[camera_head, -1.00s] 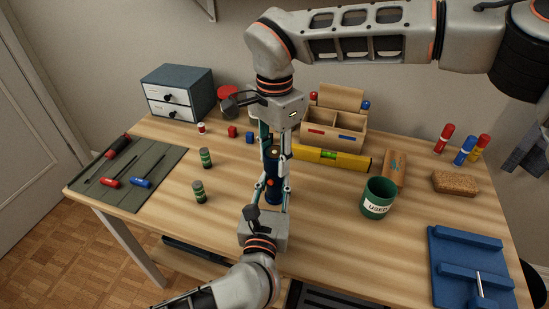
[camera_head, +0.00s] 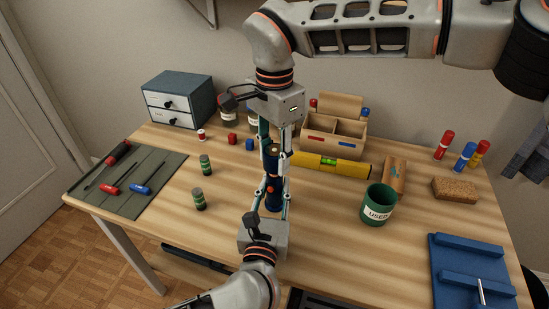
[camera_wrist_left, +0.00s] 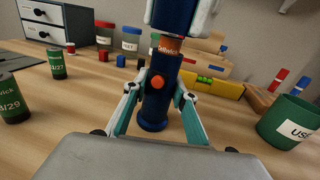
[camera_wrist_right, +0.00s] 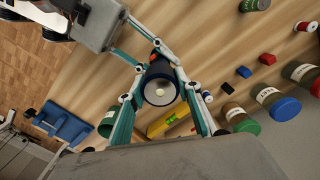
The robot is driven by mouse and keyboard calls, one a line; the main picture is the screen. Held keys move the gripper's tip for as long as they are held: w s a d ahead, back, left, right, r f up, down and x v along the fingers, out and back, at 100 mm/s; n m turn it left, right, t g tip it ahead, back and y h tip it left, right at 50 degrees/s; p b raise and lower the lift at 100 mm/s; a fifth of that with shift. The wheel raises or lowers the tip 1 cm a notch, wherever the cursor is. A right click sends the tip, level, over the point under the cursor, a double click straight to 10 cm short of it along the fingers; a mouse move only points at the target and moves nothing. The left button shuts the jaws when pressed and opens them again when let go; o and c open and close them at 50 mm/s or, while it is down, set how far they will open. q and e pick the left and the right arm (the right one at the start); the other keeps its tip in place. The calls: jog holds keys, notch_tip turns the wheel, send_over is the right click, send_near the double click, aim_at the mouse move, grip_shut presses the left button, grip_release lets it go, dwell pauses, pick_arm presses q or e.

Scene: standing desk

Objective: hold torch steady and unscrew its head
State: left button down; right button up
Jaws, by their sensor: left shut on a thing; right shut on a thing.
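The dark blue torch is upright between my grippers. Its body (camera_head: 273,200), with an orange button, also shows in the left wrist view (camera_wrist_left: 155,104). My left gripper (camera_head: 272,191) is shut on the body from the near side. My right gripper (camera_head: 276,151) comes from above and is shut on the torch head (camera_wrist_left: 172,14). A copper-coloured section (camera_wrist_left: 171,43) with partly hidden lettering shows between head and body. In the right wrist view, the round end of the head (camera_wrist_right: 160,92) faces the camera. I cannot tell whether the torch base touches the desk.
Two green cylinders (camera_head: 205,165) (camera_head: 199,199) stand left of the torch. A yellow level (camera_head: 335,164), a wooden organizer (camera_head: 333,134) and a green cup (camera_head: 378,205) are to the right. A tool mat (camera_head: 126,205) lies left, a blue fixture (camera_head: 470,270) right.

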aim_at(274, 150)
jog(key=shift+r, duration=1.55)
pick_arm(q)
jog(key=c, duration=1.6)
grip_release()
jog(key=shift+o, duration=0.2)
jog(key=shift+s, duration=0.1)
